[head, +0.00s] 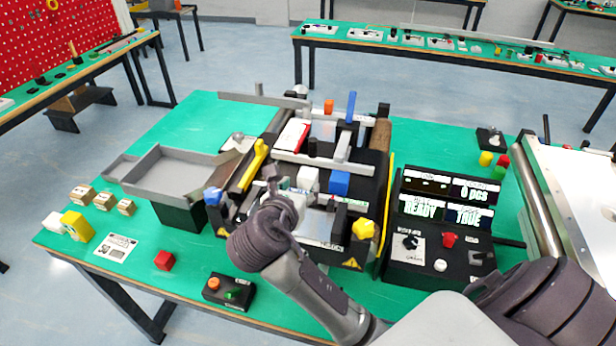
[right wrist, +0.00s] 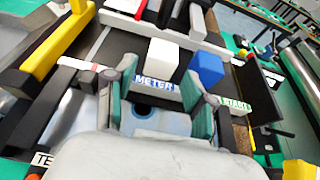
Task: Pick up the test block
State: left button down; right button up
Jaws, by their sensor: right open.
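A white block (head: 308,179) sits on the dark belt of the mini conveyor in the middle of the table. It also shows in the right wrist view (right wrist: 162,57), just beyond the METER sign (right wrist: 156,85). I cannot tell for sure that this is the test block, as no label shows on it. My right gripper (head: 283,192) is over the near end of the conveyor, short of the white block. In the right wrist view its two fingers (right wrist: 160,95) are apart, with nothing held between them. My left gripper is not in view.
A blue block (right wrist: 207,68) is right of the white block. Yellow bars (head: 254,165) and posts crowd the conveyor. A grey tray (head: 180,172) stands left, a control panel (head: 440,225) right.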

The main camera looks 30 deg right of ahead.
aim_at(306, 177)
jog(key=shift+w+d+f, duration=0.15)
jog(key=shift+w+d, duration=0.15)
jog(key=shift+d, duration=0.15)
jog(key=x, duration=0.1)
jog(key=p+x, duration=0.1)
jog(key=x, duration=0.2)
jog(key=shift+w+d+r, duration=0.25)
jog(key=shift+d, duration=0.2)
jog(key=shift+w+d+f, duration=0.2)
jog(key=shift+w+d, duration=0.05)
jog(key=shift+d, duration=0.05)
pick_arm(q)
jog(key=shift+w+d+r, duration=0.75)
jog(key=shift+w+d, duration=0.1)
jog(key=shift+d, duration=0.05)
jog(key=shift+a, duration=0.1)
pick_arm(e)
jog(key=shift+a, duration=0.1)
jog(key=shift+c, duration=0.3)
jog(key=shift+c, duration=1.3)
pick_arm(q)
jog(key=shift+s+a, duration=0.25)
pick_arm(e)
jog(key=c, duration=0.6)
jog(key=shift+r, duration=0.15)
